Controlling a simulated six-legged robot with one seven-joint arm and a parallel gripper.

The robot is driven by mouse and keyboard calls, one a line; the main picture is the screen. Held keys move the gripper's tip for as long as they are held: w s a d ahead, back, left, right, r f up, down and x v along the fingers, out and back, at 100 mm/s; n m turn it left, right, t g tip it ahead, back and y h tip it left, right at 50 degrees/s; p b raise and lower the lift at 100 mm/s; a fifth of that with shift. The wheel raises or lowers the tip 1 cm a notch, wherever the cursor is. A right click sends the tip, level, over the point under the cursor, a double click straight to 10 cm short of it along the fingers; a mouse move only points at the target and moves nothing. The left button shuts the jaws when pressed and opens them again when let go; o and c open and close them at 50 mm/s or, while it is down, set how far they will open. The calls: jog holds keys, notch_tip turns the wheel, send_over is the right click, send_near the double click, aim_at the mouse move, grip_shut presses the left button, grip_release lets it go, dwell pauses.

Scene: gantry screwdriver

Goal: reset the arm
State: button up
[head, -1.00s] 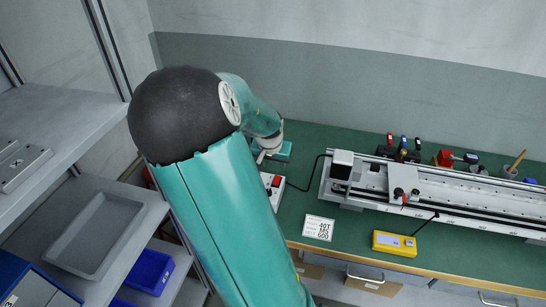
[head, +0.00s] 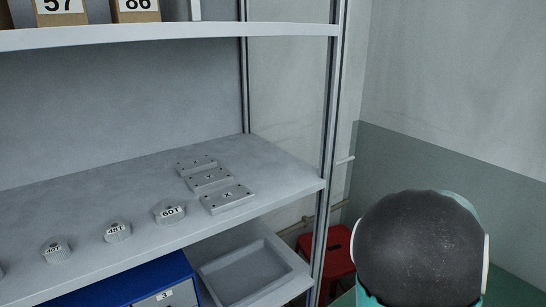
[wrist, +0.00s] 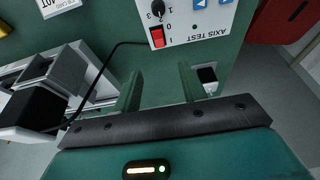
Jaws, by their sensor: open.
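My gripper (wrist: 160,82) is open in the wrist view, its two green fingers apart with nothing between them. It is above the green bench top, near the white axis test box (wrist: 188,28) with its red rocker switch and black knob. I cannot see it touching the box. In the head view only the dark rounded joint of my arm shows at the lower right; the gripper is out of that view.
The gantry (wrist: 92,72) and a black cable lie left of my fingers. A red object (wrist: 280,20) is at upper right. The head view shows a grey shelf (head: 120,195) with gears and plates, a grey tray (head: 288,270), a blue bin (head: 125,280) and a red stool (head: 338,250).

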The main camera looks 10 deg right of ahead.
jog(key=w+a+r+n+t+y, duration=0.1)
jog(key=a+r+n+y, duration=0.15)
jog(key=a, duration=0.75)
jog(key=w+a+r+n+t+y, duration=0.1)
jog(key=w+a+r+n+y, duration=0.15)
jog(key=a, duration=0.65)
jog(key=s+a+r+n+t, duration=0.1)
jog(key=s+a+r+n, duration=0.3)
jog(key=a, duration=0.4)
jog(key=s+a+r+n+t+h, duration=0.1)
jog(key=s+a+r+n, duration=0.3)
jog(key=a, duration=0.5)
jog(key=shift+s+a+r+h, duration=0.15)
jog(key=shift+s+r+h, duration=0.15)
jog(key=shift+s+r, duration=0.8)
jog(key=shift+s+f, duration=0.25)
